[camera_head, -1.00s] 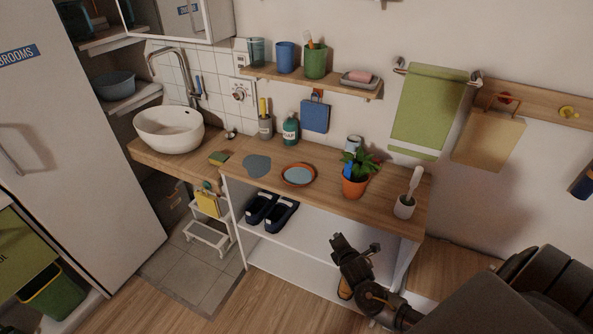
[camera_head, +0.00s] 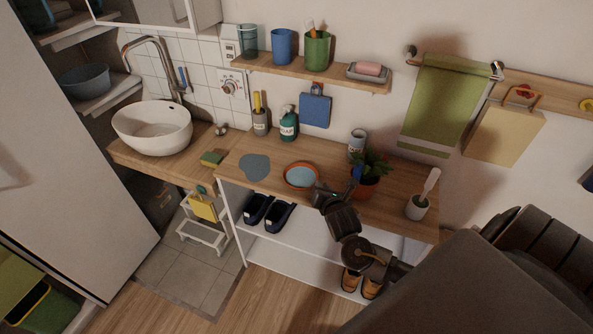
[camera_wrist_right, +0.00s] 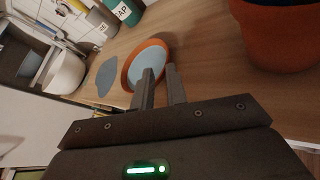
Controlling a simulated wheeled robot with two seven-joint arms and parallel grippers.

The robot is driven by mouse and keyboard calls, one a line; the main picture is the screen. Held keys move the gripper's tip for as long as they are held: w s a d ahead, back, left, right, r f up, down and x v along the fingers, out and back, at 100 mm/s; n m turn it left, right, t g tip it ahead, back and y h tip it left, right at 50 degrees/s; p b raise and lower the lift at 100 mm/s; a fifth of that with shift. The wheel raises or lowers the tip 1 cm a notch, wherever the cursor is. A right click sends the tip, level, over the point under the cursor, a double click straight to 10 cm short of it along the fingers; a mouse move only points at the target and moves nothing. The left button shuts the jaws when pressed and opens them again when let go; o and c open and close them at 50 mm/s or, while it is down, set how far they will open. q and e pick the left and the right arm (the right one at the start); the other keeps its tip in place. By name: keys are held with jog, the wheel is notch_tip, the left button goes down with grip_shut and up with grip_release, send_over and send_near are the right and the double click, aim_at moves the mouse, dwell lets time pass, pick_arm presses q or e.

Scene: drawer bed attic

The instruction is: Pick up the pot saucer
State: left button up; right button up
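The pot saucer (camera_head: 301,177) is a shallow round terracotta dish with a blue-grey inside. It lies on the wooden counter (camera_head: 275,147), and it also shows in the right wrist view (camera_wrist_right: 147,62). My right gripper (camera_head: 318,192) is above the counter's front edge, just right of and in front of the saucer. In the right wrist view its two fingers (camera_wrist_right: 160,73) stand apart with nothing between them, pointing at the saucer and overlapping its near rim in the picture. I cannot tell whether they touch it. My left gripper is not in view.
A potted plant (camera_head: 368,175) stands close to the right of the saucer, behind my gripper. A flat grey-blue patch (camera_head: 255,167) lies to its left. A soap bottle (camera_head: 288,124) and a holder (camera_head: 260,122) stand behind.

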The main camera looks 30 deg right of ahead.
aim_at(316, 170)
jog(key=shift+w+a, duration=0.1)
jog(key=shift+w, duration=0.15)
jog(key=shift+w+d+f, duration=0.3)
jog(key=shift+w+d, duration=0.45)
jog(key=shift+d, duration=0.1)
jog(key=shift+x, duration=1.2)
jog(key=shift+w+f, duration=0.2)
jog(key=shift+w, duration=0.1)
jog(key=shift+w+d+f, duration=0.1)
jog(key=shift+w+d, duration=0.15)
jog(key=shift+w, duration=0.05)
jog(key=p+x, duration=0.1)
jog(key=x, duration=0.3)
jog(key=shift+w+f, duration=0.1)
jog(key=shift+f, duration=0.1)
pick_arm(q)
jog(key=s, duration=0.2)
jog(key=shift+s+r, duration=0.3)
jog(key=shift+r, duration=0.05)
pick_arm(e)
grip_shut()
